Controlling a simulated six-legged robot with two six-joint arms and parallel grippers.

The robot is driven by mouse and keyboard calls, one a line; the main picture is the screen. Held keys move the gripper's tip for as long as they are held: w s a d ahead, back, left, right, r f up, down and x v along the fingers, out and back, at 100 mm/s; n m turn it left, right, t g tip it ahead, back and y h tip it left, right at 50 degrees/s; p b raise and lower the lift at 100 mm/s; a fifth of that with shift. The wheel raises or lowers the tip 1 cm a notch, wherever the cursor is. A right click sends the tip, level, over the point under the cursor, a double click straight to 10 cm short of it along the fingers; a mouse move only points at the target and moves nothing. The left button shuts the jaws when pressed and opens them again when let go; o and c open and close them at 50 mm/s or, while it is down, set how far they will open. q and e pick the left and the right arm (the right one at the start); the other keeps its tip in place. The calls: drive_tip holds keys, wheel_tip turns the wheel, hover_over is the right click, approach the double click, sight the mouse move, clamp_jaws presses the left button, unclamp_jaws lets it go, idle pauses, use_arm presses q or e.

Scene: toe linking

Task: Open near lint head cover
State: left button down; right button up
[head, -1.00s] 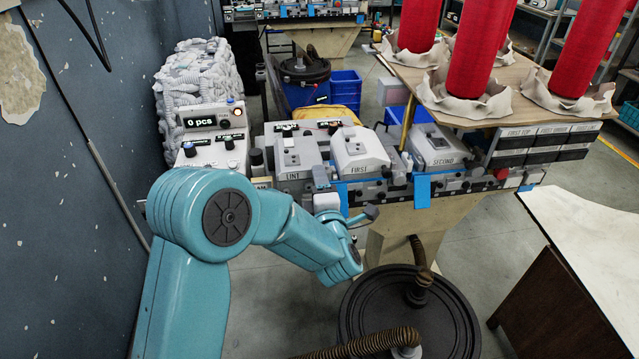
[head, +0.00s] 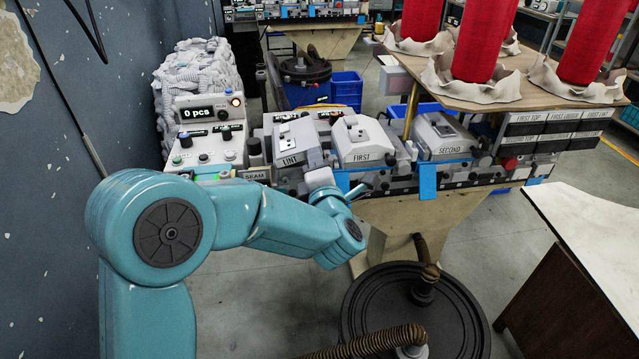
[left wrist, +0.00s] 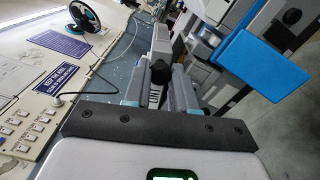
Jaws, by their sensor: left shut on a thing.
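The near lint head cover (head: 292,137) is a pale grey boxy lid labelled LINT, at the left end of the row of heads in the head view. It looks down; my arm hides part of its front right. My left gripper (head: 322,176) is at the front right edge of this cover. In the left wrist view, the gripper (left wrist: 160,88) has its two fingers closed around a narrow pale part of the cover with lettering on it. A black knob (left wrist: 160,72) shows just beyond. The exact contact is small and partly hidden. My right gripper is not in view.
The FIRST head cover (head: 362,145) stands close to the right, with the SECOND head cover (head: 446,140) beyond it. A control box reading 0 pcs (head: 208,113) is at the left. A round black lid with a hose (head: 375,310) is below. Blue tags (head: 428,182) hang in front.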

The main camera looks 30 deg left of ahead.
use_arm(q)
drive_tip(key=r+n+b, duration=0.1)
drive_tip(key=n+b, duration=0.1)
drive_tip(key=b, duration=0.1)
drive_tip(key=s+a+r+n+b, duration=0.1)
drive_tip(key=b, duration=0.2)
drive_tip(key=a+n+b, duration=0.1)
drive_tip(key=n+b, duration=0.1)
drive_tip(key=b, duration=0.1)
drive_tip(key=shift+s+r+n, duration=0.3)
drive_tip(key=shift+r, duration=0.1)
drive_tip(key=s+a+r+n+b, duration=0.2)
drive_tip(key=s+a+n+b, duration=0.2)
drive_tip(key=n+b, duration=0.5)
drive_tip(key=a+b, duration=0.2)
drive_tip(key=shift+s+r+n+b, duration=0.2)
drive_tip(key=shift+r+n+b, duration=0.1)
drive_tip(key=shift+n+b, duration=0.1)
drive_tip(key=c, duration=0.9)
unclamp_jaws()
